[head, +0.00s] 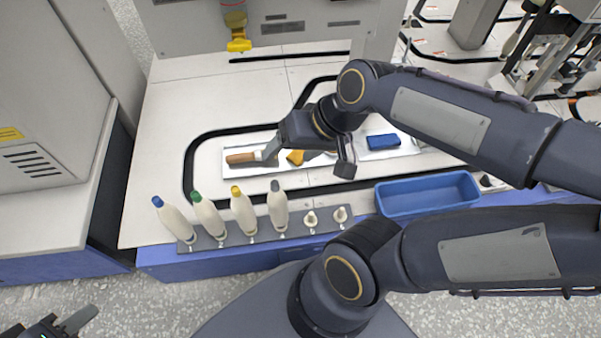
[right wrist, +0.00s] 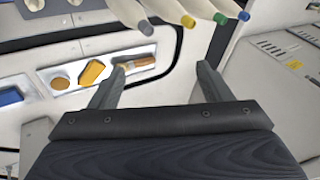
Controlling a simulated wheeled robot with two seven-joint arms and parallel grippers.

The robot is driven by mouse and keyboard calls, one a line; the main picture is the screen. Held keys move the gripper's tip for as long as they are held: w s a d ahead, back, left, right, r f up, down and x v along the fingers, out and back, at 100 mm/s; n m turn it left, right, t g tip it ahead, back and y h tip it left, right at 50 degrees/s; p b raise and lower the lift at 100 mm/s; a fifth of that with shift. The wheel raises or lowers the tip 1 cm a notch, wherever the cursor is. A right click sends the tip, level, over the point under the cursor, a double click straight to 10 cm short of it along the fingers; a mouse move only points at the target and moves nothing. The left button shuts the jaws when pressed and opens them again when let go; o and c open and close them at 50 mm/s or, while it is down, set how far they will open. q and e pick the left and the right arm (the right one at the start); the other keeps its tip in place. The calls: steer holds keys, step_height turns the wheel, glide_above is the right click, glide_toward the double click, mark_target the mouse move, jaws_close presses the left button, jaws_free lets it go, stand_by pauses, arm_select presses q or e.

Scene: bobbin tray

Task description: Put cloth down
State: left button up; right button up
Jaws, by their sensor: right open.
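Two pieces could be the cloth, and I cannot tell which is. A flat yellow-orange piece (head: 295,157) lies on the white tray (head: 216,166); it also shows in the right wrist view (right wrist: 92,71). A dark blue block-like piece (head: 383,141) lies further right; in the right wrist view it (right wrist: 10,97) is at the left edge. My right gripper (head: 308,162) is open and empty above the tray; its fingers (right wrist: 162,74) show apart in the right wrist view. My left gripper (head: 68,322) is at the bottom left corner, partly cut off, away from the table.
A brush with a wooden handle (head: 240,158) and a round brown piece (right wrist: 60,82) lie on the tray. Several bobbins with coloured tips (head: 243,210) stand in a row on a grey rail at the front edge. A blue bin (head: 428,180) is at the right. White table is bare at left.

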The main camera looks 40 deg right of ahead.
steer(key=s+n, duration=0.1)
steer(key=s+a+n, duration=0.1)
steer(key=s, duration=0.1)
steer(key=s+a, duration=0.1)
steer(key=s, duration=0.1)
steer(key=shift+a+f+n+t, duration=0.1)
steer(key=shift+n+t, duration=0.2)
steer(key=shift+n, duration=0.1)
